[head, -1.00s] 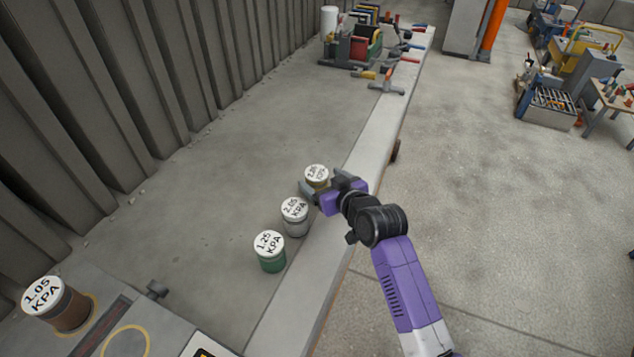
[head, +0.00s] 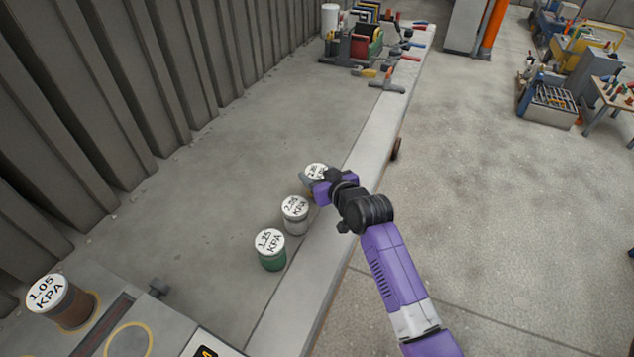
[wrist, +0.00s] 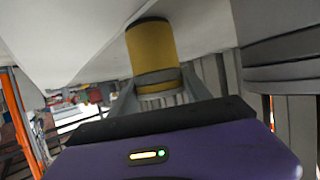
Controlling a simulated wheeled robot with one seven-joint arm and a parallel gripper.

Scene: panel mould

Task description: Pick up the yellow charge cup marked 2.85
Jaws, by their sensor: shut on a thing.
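The yellow charge cup (wrist: 152,52) shows in the wrist view between my gripper's two fingers. In the head view its white lid (head: 315,170) shows at the far end of a row of cups, and my gripper hides most of its body; the number is too small to read surely. My gripper (head: 318,184) is shut on the cup, reaching in from the right. In the wrist view the fingers (wrist: 160,97) touch the cup near its lidded end. I cannot tell whether the cup is off the surface.
A grey cup marked 2.05 (head: 295,216) stands just in front of my gripper, with a green cup marked 1.25 (head: 270,250) nearer. A brown cup marked 1.05 (head: 62,303) stands at lower left. Tools and a rack (head: 352,48) lie at the far end. The panel's middle is clear.

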